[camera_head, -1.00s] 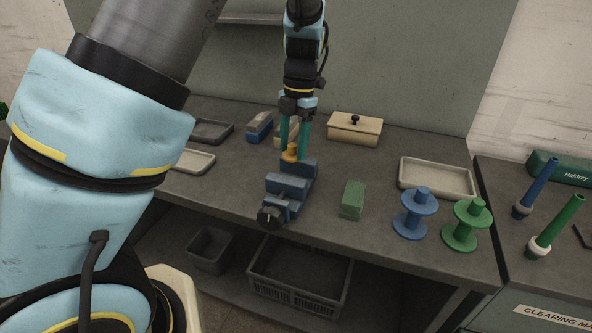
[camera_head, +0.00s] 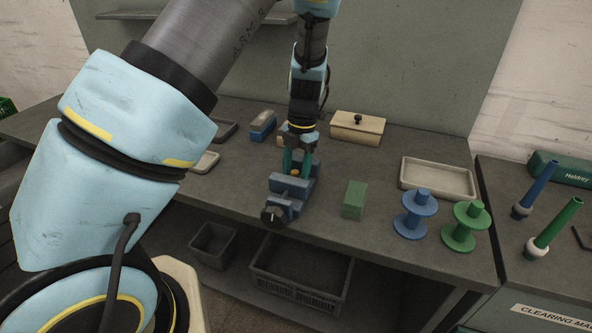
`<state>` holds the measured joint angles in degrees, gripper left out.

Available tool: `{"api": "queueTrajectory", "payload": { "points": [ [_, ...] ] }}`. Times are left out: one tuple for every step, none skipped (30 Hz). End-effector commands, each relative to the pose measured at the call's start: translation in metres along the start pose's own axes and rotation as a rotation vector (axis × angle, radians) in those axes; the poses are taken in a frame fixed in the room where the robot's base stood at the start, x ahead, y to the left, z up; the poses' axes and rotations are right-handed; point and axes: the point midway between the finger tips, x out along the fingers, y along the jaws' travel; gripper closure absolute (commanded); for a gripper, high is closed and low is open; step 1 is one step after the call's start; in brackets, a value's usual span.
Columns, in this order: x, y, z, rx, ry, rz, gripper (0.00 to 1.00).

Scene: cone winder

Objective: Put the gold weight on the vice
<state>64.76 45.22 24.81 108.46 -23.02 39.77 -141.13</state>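The blue vice (camera_head: 291,187) stands at the front edge of the workbench, its dark round handle towards me. The gold weight (camera_head: 296,173) is between the green fingers of my gripper (camera_head: 297,172), which point down over the rear part of the vice. My gripper appears shut on the weight. Only a small part of the weight shows, as the fingers and the vice hide the rest. I cannot tell whether its underside touches the vice.
A green block (camera_head: 354,200), a blue spool (camera_head: 414,214) and a green spool (camera_head: 464,228) stand right of the vice. An empty tray (camera_head: 437,178) and a lidded cream box (camera_head: 357,129) are further back. A blue-and-cream block (camera_head: 262,127) lies behind left.

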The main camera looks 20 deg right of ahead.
Motion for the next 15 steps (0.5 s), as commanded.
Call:
{"api": "queueTrajectory", "payload": {
  "points": [
    [0.000,0.000,0.000,0.000,0.000,0.000,0.34],
    [0.000,0.000,0.000,0.000,0.000,0.000,0.30],
    [0.000,0.000,0.000,0.000,0.000,0.000,0.30],
    [0.000,0.000,0.000,0.000,0.000,0.000,0.30],
    [0.000,0.000,0.000,0.000,0.000,0.000,0.30],
    [0.000,0.000,0.000,0.000,0.000,0.000,0.30],
    [0.000,0.000,0.000,0.000,0.000,0.000,0.30],
    [0.000,0.000,0.000,0.000,0.000,0.000,0.30],
    [-0.001,0.000,0.000,0.000,0.000,0.000,0.30],
    [-0.002,0.000,0.000,0.001,0.000,0.000,0.30],
    [-0.003,0.000,0.000,0.001,0.000,0.000,0.30],
    [-0.005,0.000,0.000,0.001,-0.001,0.000,0.30],
    [-0.007,0.000,0.000,0.002,-0.002,0.001,0.30],
    [-0.011,0.000,0.001,0.003,-0.003,0.001,0.30],
    [-0.016,0.000,0.001,0.003,-0.004,0.001,0.30]
  ]
}}
